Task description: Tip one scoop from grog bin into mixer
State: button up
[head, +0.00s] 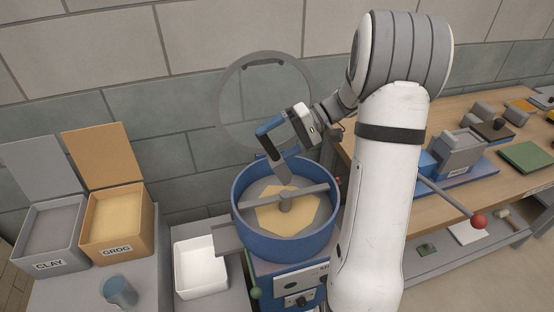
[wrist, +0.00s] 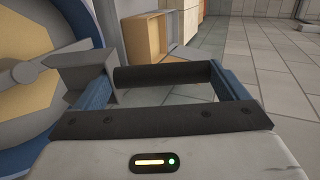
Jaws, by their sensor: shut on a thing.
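The grog bin (head: 115,245) is a tan box labelled GROG at the left of the head view. Its lid stands open and pale yellow grog shows inside. The mixer (head: 243,232) is a blue round drum with a grey crossbar and a pale yellow patch on its floor. My gripper (head: 272,140) is over the drum's back part, shut on the dark handle (wrist: 165,77) of a scoop. The grey scoop (head: 284,170) hangs steeply down above the drum, and its grey body also shows in the wrist view (wrist: 85,63). Its inside is hidden.
The clay bin (head: 48,245) stands open left of the grog bin. A white tub (head: 201,282) and a blue cup (head: 119,292) are in front. The mixer's round lid (head: 223,105) stands raised behind the drum. A wooden bench (head: 455,203) with tools is at right.

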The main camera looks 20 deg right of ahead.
jog(key=shift+r+h+p, duration=0.4)
jog(key=shift+r+h, duration=0.15)
jog(key=shift+h, duration=0.05)
notch_tip(320, 180, up, 3)
jog(key=h+p, duration=0.1)
jog(key=h, duration=0.1)
jog(key=h+p, duration=0.1)
jog(key=h, duration=0.2)
jog(key=shift+s+a+f, duration=0.1)
jog(key=shift+a+f, duration=0.05)
jog(key=r+h+p, duration=0.1)
jog(key=h, duration=0.1)
jog(key=shift+h+p, duration=0.3)
jog(key=shift+p, duration=0.1)
jog(key=shift+r+h+p, duration=0.2)
jog(key=shift+h+p, duration=0.1)
jog(key=shift+h, duration=0.4)
jog(key=shift+d+f, duration=0.1)
jog(key=shift+d, duration=0.1)
